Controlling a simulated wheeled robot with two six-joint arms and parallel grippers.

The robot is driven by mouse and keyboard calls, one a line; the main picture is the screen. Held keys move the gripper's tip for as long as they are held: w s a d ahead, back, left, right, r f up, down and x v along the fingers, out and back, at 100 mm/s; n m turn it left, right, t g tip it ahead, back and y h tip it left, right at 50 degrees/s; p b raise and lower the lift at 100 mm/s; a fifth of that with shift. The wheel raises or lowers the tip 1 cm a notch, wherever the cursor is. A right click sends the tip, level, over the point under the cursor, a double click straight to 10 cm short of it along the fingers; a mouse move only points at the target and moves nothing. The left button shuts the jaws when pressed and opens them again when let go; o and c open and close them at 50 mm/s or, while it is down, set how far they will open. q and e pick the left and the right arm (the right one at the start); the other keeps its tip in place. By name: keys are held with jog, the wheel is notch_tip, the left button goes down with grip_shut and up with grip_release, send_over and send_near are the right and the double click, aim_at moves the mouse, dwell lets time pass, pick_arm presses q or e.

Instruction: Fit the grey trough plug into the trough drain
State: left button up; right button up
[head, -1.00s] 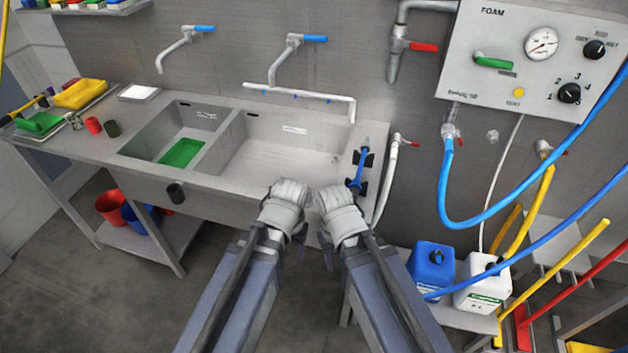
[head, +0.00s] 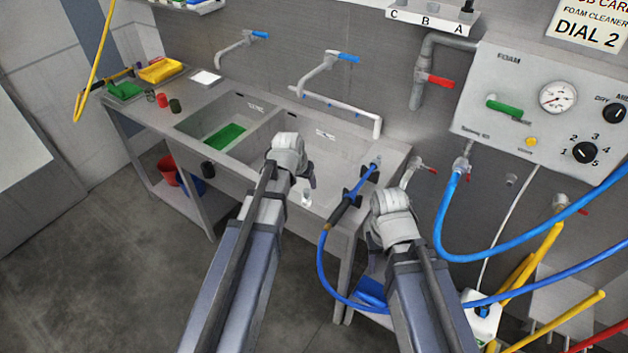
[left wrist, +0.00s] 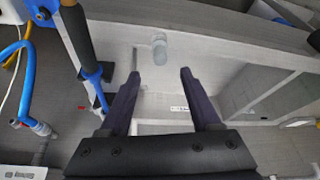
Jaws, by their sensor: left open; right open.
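A small light-grey cylinder (head: 307,197), which looks like the trough plug, is at the front edge of the right-hand basin of the steel trough (head: 342,138). In the left wrist view the grey plug (left wrist: 159,48) shows just beyond my open fingertips, apart from them. My left gripper (head: 288,160) is over the basin's front, and its two dark fingers also show empty in the left wrist view (left wrist: 158,76). My right gripper (head: 392,215) is to the right of the trough's end; its fingers are hidden. I cannot make out the drain.
A blue spray lance (head: 352,195) with its hose hangs at the trough's right end, between my arms. Taps (head: 318,72) and a white pipe (head: 360,115) stand along the back. The left basin holds a green item (head: 222,136). Open floor lies at left.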

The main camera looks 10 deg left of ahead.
aim_at(307, 189)
pick_arm(q)
jog(key=b+x, duration=0.7)
jog(key=x, duration=0.1)
jog(key=shift+r, duration=0.1)
dwell(0.4)
grip_shut()
dwell(0.4)
jog(key=shift+r, duration=0.3)
jog(key=shift+r+p, duration=2.1)
jog(key=shift+p, duration=0.1)
